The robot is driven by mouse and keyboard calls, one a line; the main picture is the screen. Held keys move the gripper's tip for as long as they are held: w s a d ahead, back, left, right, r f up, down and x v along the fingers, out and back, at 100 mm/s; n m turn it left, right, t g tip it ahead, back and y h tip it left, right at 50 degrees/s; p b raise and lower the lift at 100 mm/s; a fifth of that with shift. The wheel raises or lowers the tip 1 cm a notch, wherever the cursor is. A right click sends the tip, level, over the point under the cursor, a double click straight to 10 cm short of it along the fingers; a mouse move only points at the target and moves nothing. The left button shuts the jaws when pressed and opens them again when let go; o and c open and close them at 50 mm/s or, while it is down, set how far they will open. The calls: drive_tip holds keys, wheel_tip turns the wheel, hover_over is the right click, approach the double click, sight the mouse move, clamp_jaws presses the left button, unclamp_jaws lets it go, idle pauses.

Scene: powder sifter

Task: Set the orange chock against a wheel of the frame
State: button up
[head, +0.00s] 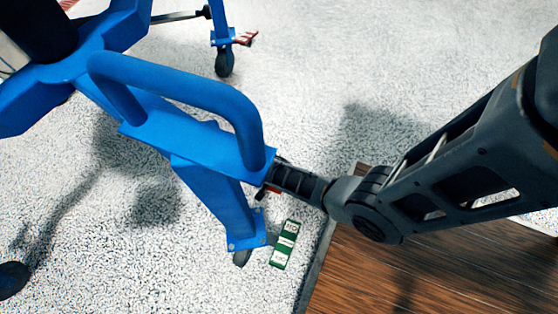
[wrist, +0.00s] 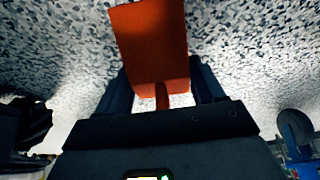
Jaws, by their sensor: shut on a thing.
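The orange chock (wrist: 152,42) is held between the two fingers of my gripper (wrist: 163,84) in the wrist view, with speckled carpet behind it. In the head view only a sliver of orange shows by my gripper (head: 268,187), beside the blue frame's leg. The blue frame (head: 190,140) fills the left and middle of the head view. One wheel (head: 242,258) shows under the near leg's end, mostly hidden by its bracket. Another wheel (head: 223,62) stands at the top. In the wrist view a dark wheel with a blue bracket (wrist: 297,126) shows at the right edge.
A green and white box (head: 285,244) lies on the carpet just right of the near wheel. A wooden floor (head: 420,275) with a dark edge strip lies at the lower right. Light carpet (head: 330,60) is open at the top and middle. Another dark wheel (head: 12,278) is at the left edge.

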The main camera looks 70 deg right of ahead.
drive_tip(key=shift+f, duration=0.15)
drive_tip(key=o, duration=1.3)
drive_tip(key=shift+f, duration=0.15)
drive_tip(key=shift+c, duration=0.2)
drive_tip(key=p+v, duration=0.7)
drive_tip(key=v, duration=0.5)
